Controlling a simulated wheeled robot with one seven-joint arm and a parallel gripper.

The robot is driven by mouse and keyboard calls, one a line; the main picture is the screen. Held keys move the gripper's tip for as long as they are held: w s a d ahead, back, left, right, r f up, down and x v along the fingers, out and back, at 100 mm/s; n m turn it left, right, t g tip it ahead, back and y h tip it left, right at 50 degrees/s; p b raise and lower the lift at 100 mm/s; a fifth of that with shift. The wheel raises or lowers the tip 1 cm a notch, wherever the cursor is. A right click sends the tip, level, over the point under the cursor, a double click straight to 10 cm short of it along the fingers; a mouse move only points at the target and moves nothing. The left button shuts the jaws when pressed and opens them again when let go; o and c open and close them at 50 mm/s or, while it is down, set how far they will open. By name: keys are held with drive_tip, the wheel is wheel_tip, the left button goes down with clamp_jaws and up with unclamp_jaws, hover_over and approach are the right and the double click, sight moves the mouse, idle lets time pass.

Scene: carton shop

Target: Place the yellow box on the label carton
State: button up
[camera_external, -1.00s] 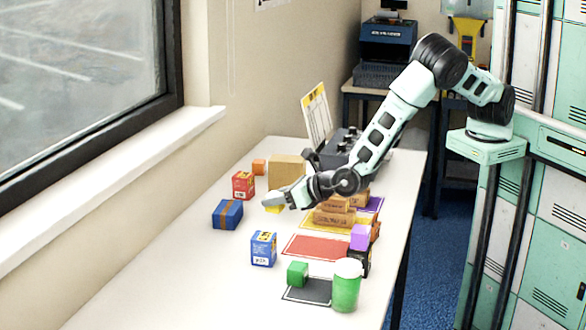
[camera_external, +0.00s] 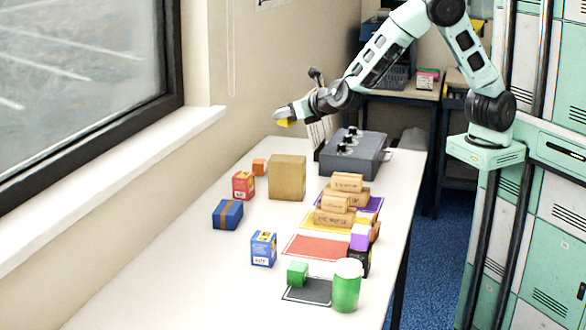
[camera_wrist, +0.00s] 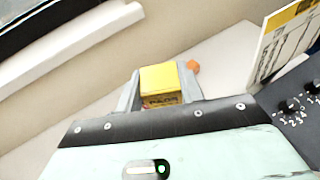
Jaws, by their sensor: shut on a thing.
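The yellow box (camera_external: 285,123) is held between the fingers of my gripper (camera_external: 283,115), high above the back of the table. In the wrist view the same yellow box (camera_wrist: 160,79) sits between both fingers, with dark print on its near side. A plain brown carton (camera_external: 287,178) stands on the table below my gripper. A red box with a white label (camera_external: 243,185) and a blue box with white and yellow labelling (camera_external: 263,248) also stand on the table. I cannot tell which of these is the label carton.
A grey control box with knobs (camera_external: 355,155) and an upright board stand at the back. Stacked wooden blocks (camera_external: 335,210), coloured mats, a green cup (camera_external: 346,285) and a purple cube (camera_external: 360,237) fill the right side. The table's left front is clear.

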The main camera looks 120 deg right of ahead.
sight(289, 158)
wheel_tip(289, 158, down, 10)
drive_tip(key=shift+s+d+r+p, duration=0.1)
drive_tip(key=shift+r+p, duration=0.05)
drive_tip(key=shift+p, duration=0.2)
drive_tip(key=shift+f, duration=0.2)
drive_tip(key=o, duration=0.9)
drive_tip(key=shift+o, duration=0.2)
drive_tip(key=shift+r, duration=0.1)
drive_tip(key=shift+r, duration=0.15)
drive_tip(key=b+v, duration=0.1)
drive_tip(key=v, duration=1.1)
